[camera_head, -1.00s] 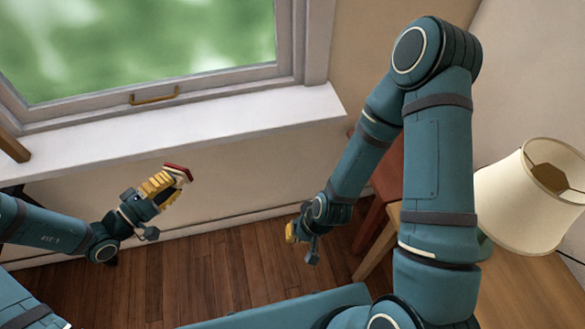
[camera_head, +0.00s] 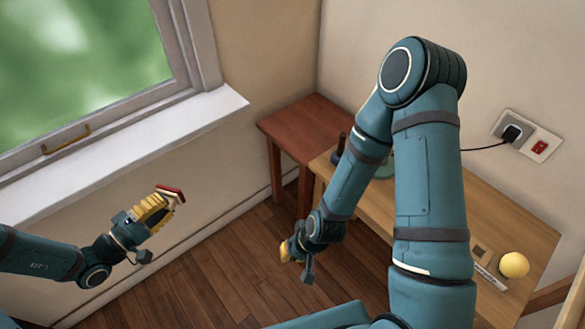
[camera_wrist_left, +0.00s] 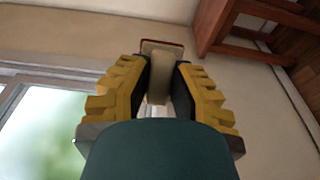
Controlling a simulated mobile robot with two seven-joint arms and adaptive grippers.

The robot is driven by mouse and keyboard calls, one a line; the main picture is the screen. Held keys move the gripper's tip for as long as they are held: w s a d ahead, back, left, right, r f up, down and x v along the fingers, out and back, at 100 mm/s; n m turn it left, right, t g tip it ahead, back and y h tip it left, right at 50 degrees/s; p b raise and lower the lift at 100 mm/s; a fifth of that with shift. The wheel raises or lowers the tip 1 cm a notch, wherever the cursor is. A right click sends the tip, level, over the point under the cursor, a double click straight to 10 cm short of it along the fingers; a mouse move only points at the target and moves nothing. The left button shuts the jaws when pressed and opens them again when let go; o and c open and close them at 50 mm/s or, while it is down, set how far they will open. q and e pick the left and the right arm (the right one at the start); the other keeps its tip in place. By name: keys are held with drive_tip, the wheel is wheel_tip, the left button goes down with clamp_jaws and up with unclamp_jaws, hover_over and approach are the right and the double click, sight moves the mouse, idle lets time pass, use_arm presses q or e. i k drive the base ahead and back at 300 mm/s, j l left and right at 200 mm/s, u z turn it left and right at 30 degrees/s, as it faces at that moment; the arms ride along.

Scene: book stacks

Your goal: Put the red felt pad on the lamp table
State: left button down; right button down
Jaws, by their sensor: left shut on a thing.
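The red felt pad (camera_head: 172,192) is at the tip of my left gripper (camera_head: 160,204), with a pale block-like part under the red. In the left wrist view the pale part (camera_wrist_left: 158,80) sits between the yellow fingers, with the pad's red edge (camera_wrist_left: 150,42) beyond them. My left gripper is shut on it, in the air below the window sill. My right gripper (camera_head: 288,250) hangs empty-looking above the floor; its finger gap is unclear. A light wooden table (camera_head: 520,225), where the lamp showed earlier, stands at the right, partly hidden by my right arm. No lampshade shows now.
A red-brown side table (camera_head: 312,125) with a bare top stands in the corner, adjoining the wooden table. A yellow ball (camera_head: 513,265) is on the wooden table's near right part. A wall socket (camera_head: 527,135) holds a plug and cord. Wooden floor lies open between the arms.

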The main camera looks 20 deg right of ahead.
sight(525, 236)
drive_tip(key=k+z, duration=0.15)
drive_tip(key=z, duration=0.25)
drive_tip(key=k+z, duration=0.2)
drive_tip(key=z, duration=0.2)
